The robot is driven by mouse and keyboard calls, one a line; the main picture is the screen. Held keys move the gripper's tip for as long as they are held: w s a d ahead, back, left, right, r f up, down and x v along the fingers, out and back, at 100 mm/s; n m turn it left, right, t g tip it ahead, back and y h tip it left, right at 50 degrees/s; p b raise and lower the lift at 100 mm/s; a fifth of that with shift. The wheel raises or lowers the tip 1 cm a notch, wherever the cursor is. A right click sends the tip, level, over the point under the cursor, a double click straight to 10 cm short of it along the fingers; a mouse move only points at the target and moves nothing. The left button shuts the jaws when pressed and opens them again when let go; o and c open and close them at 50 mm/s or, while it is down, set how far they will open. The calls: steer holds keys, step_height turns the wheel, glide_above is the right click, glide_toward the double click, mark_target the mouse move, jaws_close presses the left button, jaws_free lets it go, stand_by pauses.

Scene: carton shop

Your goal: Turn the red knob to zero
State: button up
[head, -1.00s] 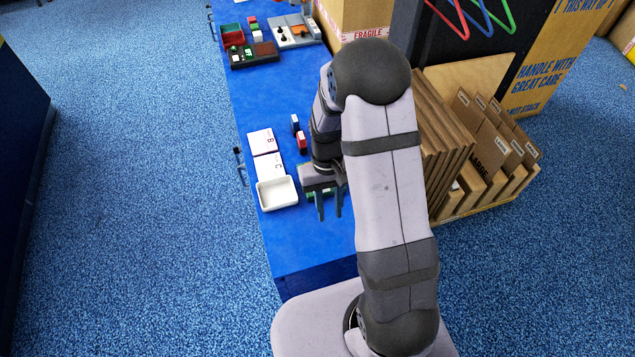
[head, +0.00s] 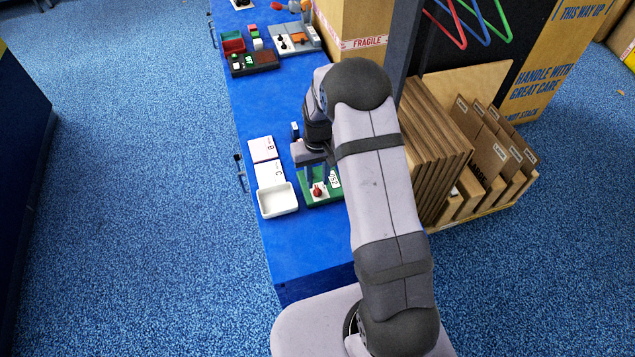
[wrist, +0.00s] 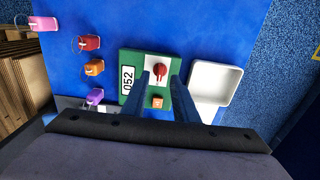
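The red knob (head: 318,192) stands on a green panel (head: 307,200) on the blue table in the head view. In the wrist view the knob (wrist: 160,71) is on the green panel (wrist: 135,60), with a light patch around it. A white "052" label (wrist: 128,80) and an orange button (wrist: 157,102) are on the same panel. My gripper (wrist: 162,82) is open, its two fingers apart, with the knob showing between and just beyond their tips. Nothing is held. I cannot tell the height of the fingertips above the knob. In the head view my arm hides part of the panel's surroundings.
A white tray (head: 278,200) lies left of the panel, with white cards marked B (head: 262,149) and C (head: 269,173) behind it. Pink, red, orange and purple tags (wrist: 94,67) lie beside the panel in the wrist view. Cardboard sheets (head: 432,140) stand right of the table.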

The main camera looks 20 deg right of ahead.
mark_target(317, 188)
steer(key=shift+f+p, duration=0.35)
steer(key=shift+f, duration=1.35)
jaws_close()
